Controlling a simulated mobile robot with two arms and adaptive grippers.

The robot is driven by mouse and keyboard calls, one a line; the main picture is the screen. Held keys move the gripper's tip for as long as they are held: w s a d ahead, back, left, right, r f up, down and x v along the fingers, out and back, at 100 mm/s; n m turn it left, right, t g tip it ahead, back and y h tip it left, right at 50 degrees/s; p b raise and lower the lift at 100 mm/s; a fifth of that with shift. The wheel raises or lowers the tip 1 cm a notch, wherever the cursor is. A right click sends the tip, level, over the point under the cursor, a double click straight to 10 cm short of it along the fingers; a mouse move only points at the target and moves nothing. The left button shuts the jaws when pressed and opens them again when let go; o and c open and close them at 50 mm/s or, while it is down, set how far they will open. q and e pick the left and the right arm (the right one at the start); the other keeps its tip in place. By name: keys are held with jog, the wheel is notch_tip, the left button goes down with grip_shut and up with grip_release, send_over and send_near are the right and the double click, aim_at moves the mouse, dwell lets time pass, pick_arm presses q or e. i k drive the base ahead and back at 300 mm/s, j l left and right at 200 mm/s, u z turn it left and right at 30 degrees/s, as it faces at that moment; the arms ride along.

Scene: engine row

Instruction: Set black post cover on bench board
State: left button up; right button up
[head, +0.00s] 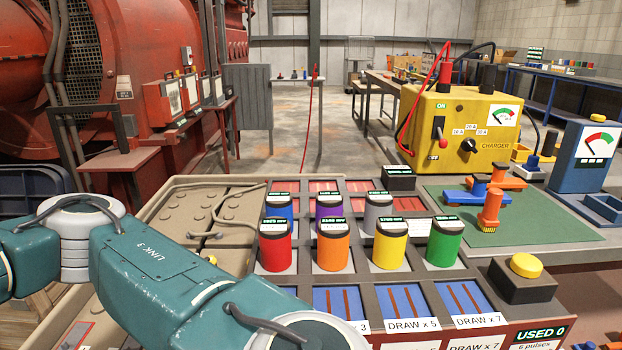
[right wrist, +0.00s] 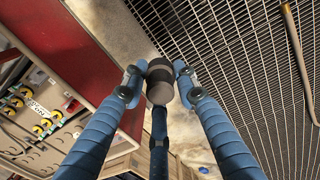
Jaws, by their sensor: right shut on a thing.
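My right gripper (right wrist: 159,80) shows in the right wrist view with its blue fingers closed around a small dark cylinder, the black post cover (right wrist: 159,93). It holds the cover in the air above a floor grating, apart from any surface. The right gripper is not in the head view. A flat green board (head: 545,228) lies on the bench at the right of the head view; I cannot tell whether it is the bench board. My left arm crosses the lower left of the head view, but its gripper is out of view.
A divided rack (head: 365,265) holds several coloured cylinders. A yellow charger (head: 455,125) stands behind the green board, which bears blue and orange clamps (head: 490,208). A black box with a yellow button (head: 524,278) stands in front. A beige battery (right wrist: 30,125) shows left in the wrist view.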

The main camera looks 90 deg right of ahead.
aim_at(560, 224)
jog(key=k+l+z, duration=0.2)
jog(key=k, duration=0.3)
jog(key=k+l+z, duration=0.2)
jog(key=k, duration=0.25)
jog(key=k+l+z, duration=0.2)
jog(key=k, duration=0.25)
